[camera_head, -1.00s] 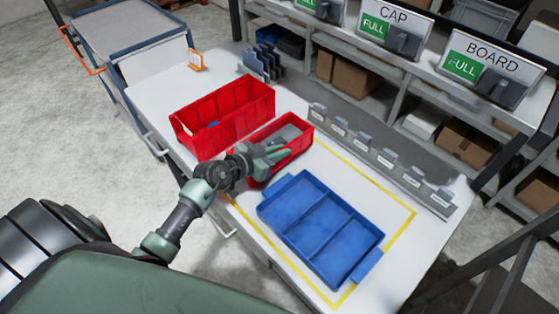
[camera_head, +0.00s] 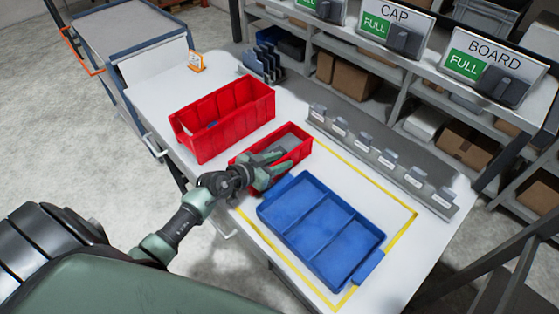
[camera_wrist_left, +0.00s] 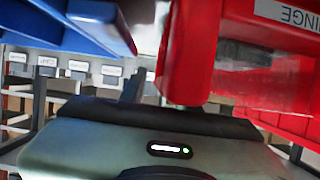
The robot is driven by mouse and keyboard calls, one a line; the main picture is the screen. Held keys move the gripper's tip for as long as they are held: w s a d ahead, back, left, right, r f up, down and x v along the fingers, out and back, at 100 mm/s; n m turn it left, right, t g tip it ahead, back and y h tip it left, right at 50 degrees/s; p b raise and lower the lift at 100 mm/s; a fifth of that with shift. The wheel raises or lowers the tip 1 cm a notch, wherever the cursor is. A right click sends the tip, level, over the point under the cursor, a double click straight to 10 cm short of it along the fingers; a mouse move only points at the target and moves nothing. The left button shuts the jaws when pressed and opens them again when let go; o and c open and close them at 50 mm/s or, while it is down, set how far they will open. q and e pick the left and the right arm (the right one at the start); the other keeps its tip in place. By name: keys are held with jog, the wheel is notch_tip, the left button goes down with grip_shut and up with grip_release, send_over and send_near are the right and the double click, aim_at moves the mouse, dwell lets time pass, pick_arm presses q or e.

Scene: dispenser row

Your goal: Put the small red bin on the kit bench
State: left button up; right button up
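The small red bin (camera_head: 299,146) is upright on or just above the white kit bench (camera_head: 400,278), between the larger red bin and the blue tray. I cannot tell whether its base touches the bench. Grey contents show inside it. My left gripper (camera_head: 266,164) is at its near long side and appears shut on that wall; the fingertips are partly hidden. In the left wrist view red bin walls (camera_wrist_left: 188,55) fill the upper right, close above the gripper body, and the fingers do not show clearly. My right gripper is in neither view.
The larger red bin (camera_head: 232,125) stands close behind and left. A blue divided tray (camera_head: 375,262) lies inside a yellow outline to the right. A grey rail with labelled clips (camera_head: 384,160) runs along the back edge. An orange-framed sign (camera_head: 196,61) stands at the far left.

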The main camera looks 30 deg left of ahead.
pick_arm(q)
jog(key=v, duration=1.1)
jog(key=shift+r, duration=0.1)
jog(key=shift+s+a+r, duration=0.15)
jog(key=shift+s+r, duration=0.1)
jog(key=shift+s, duration=0.2)
